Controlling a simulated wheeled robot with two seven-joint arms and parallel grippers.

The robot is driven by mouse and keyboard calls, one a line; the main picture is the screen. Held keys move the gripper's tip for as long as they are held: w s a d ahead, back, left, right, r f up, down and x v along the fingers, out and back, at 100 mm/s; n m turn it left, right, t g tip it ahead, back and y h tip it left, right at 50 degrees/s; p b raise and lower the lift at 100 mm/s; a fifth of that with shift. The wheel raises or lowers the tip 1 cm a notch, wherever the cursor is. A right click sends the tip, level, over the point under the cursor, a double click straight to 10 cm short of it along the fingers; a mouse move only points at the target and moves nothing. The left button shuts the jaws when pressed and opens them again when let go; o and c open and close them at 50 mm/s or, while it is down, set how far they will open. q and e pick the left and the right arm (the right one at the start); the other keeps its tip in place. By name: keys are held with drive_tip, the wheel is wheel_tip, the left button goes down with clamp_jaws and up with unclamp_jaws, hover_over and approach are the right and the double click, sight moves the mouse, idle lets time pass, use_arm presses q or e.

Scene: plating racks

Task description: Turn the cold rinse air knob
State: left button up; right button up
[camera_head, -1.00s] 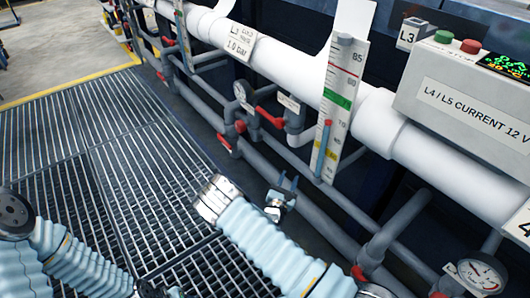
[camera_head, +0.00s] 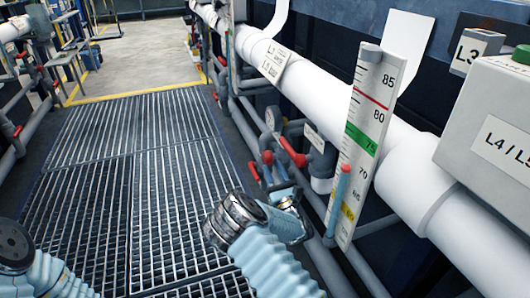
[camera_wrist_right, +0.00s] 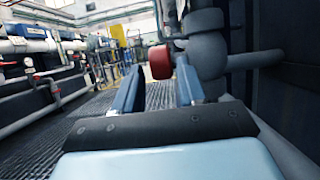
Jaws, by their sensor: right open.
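A round red knob (camera_wrist_right: 161,62) on a grey pipe fitting (camera_wrist_right: 205,50) shows in the right wrist view, ahead of and between the two finger tips. I see no label on it there. My right gripper (camera_wrist_right: 160,72) is open, with one blue finger on each side of the knob's line. I cannot tell whether a finger touches it. In the head view, my right gripper (camera_head: 270,184) is beside the pipes, just below a small cluster of red handles (camera_head: 267,157), and partly hides what is behind it. My left gripper is out of the picture; only part of that arm shows.
A white pipe (camera_head: 330,97) runs along the right, with an upright gauge board (camera_head: 362,130) in front. A grey control box (camera_head: 490,130) is far right. The grating floor (camera_head: 130,180) is clear.

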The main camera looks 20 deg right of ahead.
drive_tip(key=x, duration=0.8)
drive_tip(key=shift+w+r+b, duration=0.1)
drive_tip(key=shift+w+b, duration=0.1)
drive_tip(key=shift+b, duration=0.2)
